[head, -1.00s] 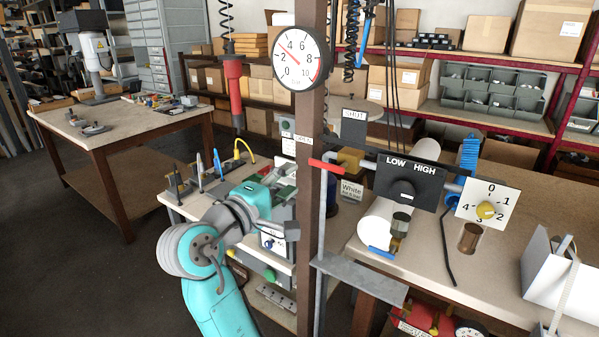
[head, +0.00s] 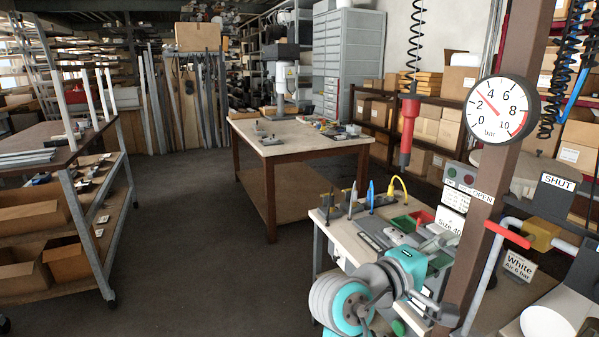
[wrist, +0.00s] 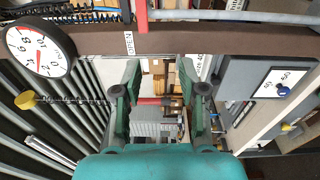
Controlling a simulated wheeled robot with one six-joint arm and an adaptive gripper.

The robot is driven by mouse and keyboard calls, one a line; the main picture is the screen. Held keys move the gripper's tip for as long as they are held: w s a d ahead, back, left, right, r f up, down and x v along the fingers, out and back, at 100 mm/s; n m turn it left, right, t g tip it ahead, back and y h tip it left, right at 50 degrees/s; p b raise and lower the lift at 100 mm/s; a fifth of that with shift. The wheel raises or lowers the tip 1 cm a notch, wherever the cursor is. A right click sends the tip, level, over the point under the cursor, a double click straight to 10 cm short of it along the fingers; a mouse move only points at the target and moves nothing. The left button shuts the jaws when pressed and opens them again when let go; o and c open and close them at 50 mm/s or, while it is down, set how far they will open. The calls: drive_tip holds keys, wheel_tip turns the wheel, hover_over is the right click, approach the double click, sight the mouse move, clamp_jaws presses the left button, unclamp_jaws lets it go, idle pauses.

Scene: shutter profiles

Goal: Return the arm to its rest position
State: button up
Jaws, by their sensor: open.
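My arm (head: 345,304), teal with grey joints, is folded low at the front of the small bench in the head view. The fingers of my gripper (wrist: 163,95) stand apart in the wrist view, with nothing between them. Beyond them show a red bar and a pale grey ribbed object, small and hard to make out. In the head view my gripper's fingers are hard to make out among the bench items.
A brown post (head: 505,130) with a pressure gauge (head: 503,108) and a red-handled pipe stand close on the right. A wooden table (head: 300,140) stands behind, a shelf trolley (head: 95,215) at left. The floor (head: 200,240) between is clear.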

drive_tip(key=s+a+f+n+t+y, duration=0.2)
drive_tip(key=s+f+y, duration=0.2)
drive_tip(key=f, duration=0.7)
drive_tip(key=s+a+f+n+t+y, duration=0.1)
drive_tip(key=s+a+f+t+y, duration=0.2)
drive_tip(key=f, duration=0.7)
drive_tip(key=s+a+f+n+t+y, duration=0.15)
drive_tip(key=s+f+y, duration=0.35)
drive_tip(key=f, duration=0.6)
drive_tip(key=s+a+f+m+y, duration=0.1)
drive_tip(key=s+f+y, duration=0.1)
drive_tip(key=s, duration=0.6)
drive_tip(key=s+a+f+m+y, duration=0.2)
drive_tip(key=s, duration=0.6)
drive_tip(key=s+r+m, duration=0.2)
drive_tip(key=s+m, duration=0.1)
drive_tip(key=s, duration=0.4)
drive_tip(key=s+r+m, duration=0.3)
drive_tip(key=s, duration=0.4)
drive_tip(key=shift+s+a+r+m+t+y, duration=0.15)
drive_tip(key=shift+s+a+m+t+y, duration=0.1)
drive_tip(key=shift+m+t+y, duration=0.15)
